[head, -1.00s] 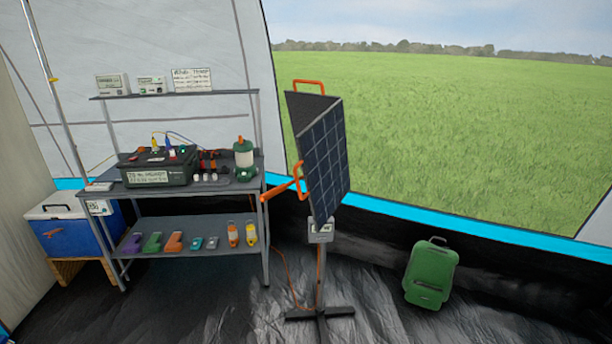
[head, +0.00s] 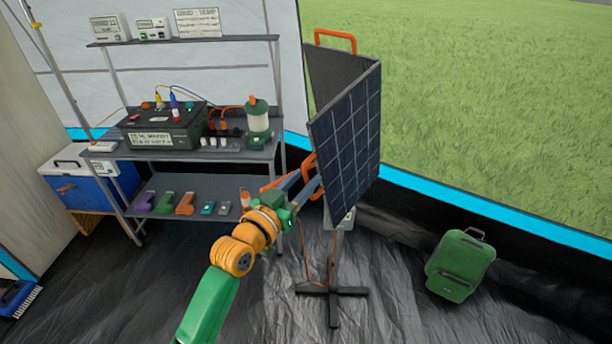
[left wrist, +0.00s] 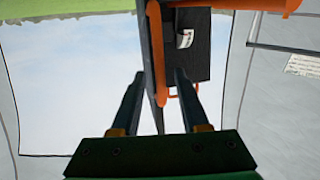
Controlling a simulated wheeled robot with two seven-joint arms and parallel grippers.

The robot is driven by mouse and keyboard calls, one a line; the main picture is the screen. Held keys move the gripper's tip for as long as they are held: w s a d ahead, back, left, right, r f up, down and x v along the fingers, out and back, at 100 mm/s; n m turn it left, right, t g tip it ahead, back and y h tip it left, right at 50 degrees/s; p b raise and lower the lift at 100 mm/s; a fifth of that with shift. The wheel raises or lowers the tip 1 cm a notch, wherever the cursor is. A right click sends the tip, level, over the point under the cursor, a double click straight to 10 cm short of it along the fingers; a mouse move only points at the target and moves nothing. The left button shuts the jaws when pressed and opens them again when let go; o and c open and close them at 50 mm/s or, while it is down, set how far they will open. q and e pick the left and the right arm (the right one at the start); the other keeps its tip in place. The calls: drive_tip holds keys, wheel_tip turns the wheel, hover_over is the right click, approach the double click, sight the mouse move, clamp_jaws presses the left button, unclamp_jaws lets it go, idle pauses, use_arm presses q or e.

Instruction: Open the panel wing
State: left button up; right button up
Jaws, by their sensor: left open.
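The dark solar panel (head: 345,135) stands folded on a post with a cross-shaped foot. Its gridded face is turned to the right, and a second wing (head: 335,75) stands at an angle behind it. An orange handle (head: 335,34) is on the far wing's top, and another orange handle (head: 309,163) is at the near panel's left edge. My left gripper (head: 309,180) is open beside this handle. In the left wrist view, the panel edge (left wrist: 152,50) and an orange bar (left wrist: 162,97) show between the open fingers (left wrist: 158,78). I cannot tell whether they touch.
A grey shelf rack (head: 180,160) with a black power box (head: 160,128) and a lantern (head: 257,125) stands left of the panel. A blue cooler (head: 75,187) is farther left. A cable runs by the post. The floor in front is open.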

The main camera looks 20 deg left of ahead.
use_arm(q)
drive_tip(key=shift+f+x, duration=0.2)
drive_tip(key=shift+x, duration=0.75)
drive_tip(key=shift+s+r, duration=0.1)
drive_tip(key=shift+s, duration=0.05)
clamp_jaws()
idle(0.6)
